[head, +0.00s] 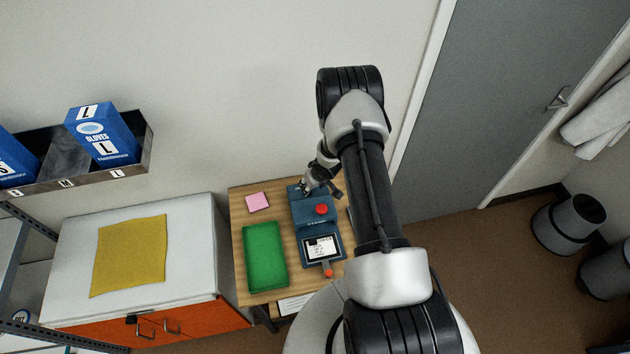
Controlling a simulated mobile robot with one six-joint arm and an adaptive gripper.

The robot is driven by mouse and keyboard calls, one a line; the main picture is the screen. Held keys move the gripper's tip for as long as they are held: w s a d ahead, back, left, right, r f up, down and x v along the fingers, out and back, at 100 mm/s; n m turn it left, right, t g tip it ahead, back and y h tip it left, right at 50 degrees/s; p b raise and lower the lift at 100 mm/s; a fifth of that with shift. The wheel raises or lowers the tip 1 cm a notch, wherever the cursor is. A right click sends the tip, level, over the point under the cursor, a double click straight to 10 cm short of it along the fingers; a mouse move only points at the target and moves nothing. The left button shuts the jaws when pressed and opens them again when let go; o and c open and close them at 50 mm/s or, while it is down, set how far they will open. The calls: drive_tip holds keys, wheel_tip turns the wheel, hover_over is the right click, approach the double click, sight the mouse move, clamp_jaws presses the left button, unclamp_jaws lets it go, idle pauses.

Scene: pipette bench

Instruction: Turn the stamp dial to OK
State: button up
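A blue stamp device (305,228) stands on the small wooden table in the head view. A red round knob (321,209) sits on its middle part. A white card (320,248) with dark print lies at its near end, and a small orange-red piece (328,271) sticks out below that. My gripper (306,188) is at the far end of the device, low over it or touching it; I cannot tell which. It is too small to tell whether its fingers are open or shut. I cannot make out the dial or its markings; the gripper covers part of the device's far end.
A green mat (264,257) and a pink note pad (257,202) lie on the wooden table (240,235), left of the device. A white cabinet (190,235) with a yellow cloth (130,255) stands further left. The wall is close behind the table.

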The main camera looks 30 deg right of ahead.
drive_tip(key=v, duration=0.5)
drive_tip(key=shift+r, duration=0.25)
wheel_tip(320, 180, up, 10)
drive_tip(key=w+h+b, duration=0.1)
drive_tip(key=h+b, duration=0.1)
drive_tip(key=b, duration=0.3)
drive_tip(key=s+a+f+b+v, duration=0.15)
drive_tip(key=b+v, duration=0.45)
drive_tip(key=v, duration=0.7)
drive_tip(key=s+a+y+b, duration=0.1)
drive_tip(key=s+a+b, duration=0.4)
drive_tip(key=s, duration=0.7)
drive_tip(key=s+a+y+b, duration=0.1)
drive_tip(key=s+a+b, duration=0.4)
drive_tip(key=s+a, duration=0.3)
drive_tip(key=s+r, duration=0.1)
drive_tip(key=s, duration=0.3)
drive_tip(key=shift+b, duration=0.35)
